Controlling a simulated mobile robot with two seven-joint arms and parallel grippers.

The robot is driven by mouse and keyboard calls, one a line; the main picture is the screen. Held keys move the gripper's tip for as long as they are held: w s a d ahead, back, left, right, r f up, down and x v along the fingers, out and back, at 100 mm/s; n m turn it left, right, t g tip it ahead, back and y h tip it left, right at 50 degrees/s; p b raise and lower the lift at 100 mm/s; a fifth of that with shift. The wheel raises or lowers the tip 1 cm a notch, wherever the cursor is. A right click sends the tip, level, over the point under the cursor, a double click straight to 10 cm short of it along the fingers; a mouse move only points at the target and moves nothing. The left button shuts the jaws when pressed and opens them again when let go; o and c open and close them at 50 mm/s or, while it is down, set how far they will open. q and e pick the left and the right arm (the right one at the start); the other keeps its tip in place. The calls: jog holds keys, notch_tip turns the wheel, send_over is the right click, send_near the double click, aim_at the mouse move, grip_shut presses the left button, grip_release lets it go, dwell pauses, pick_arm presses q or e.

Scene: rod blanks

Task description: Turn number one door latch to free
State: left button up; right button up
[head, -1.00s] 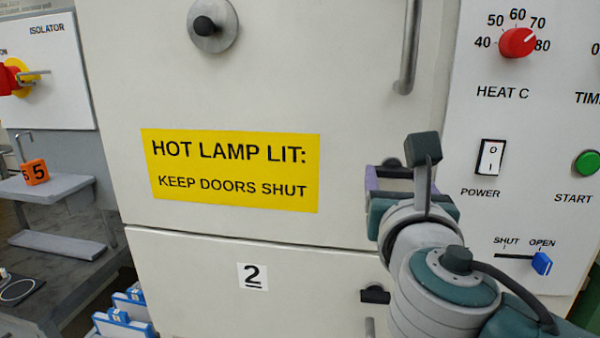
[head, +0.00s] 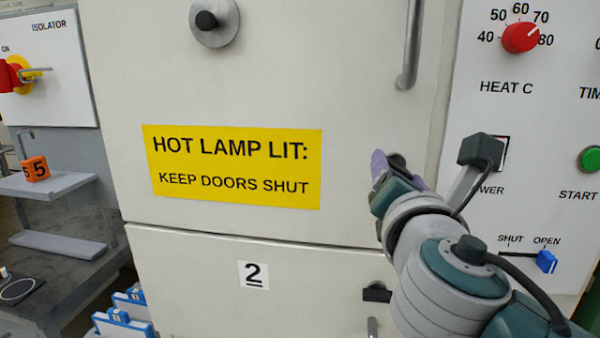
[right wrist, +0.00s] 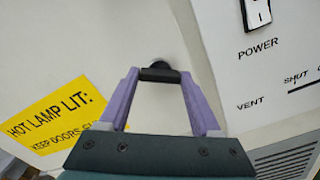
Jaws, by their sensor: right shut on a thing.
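The upper door (head: 270,75) is shut and carries a yellow hot-lamp sign. Its black latch (head: 397,159) sits at the lower right of that door and is mostly hidden by my gripper in the head view. In the right wrist view the black latch bar (right wrist: 159,75) lies between the two purple fingertips, with its round hub just behind. My right gripper (head: 385,168) is shut on the latch, its jaws rolled to a steep slant in the head view. The number 1 is not visible. My left gripper is out of view.
The lower door, marked 2 (head: 254,275), has its own black latch (head: 376,293), lying level. A vertical handle (head: 411,45) stands above my right gripper. The control panel (head: 490,65) with dial, switch and blue vent slider (head: 546,261) is close on the right.

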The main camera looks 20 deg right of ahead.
jog(key=m+b, duration=0.4)
jog(key=m, duration=0.7)
jog(key=shift+f, duration=0.1)
jog(key=shift+m, duration=0.5)
jog(key=o, duration=1.4)
jog(key=shift+s, duration=0.1)
jog(key=b+v, duration=0.1)
jog(key=v, duration=0.8)
jog(key=shift+s+a, duration=0.25)
jog(key=shift+s, duration=0.1)
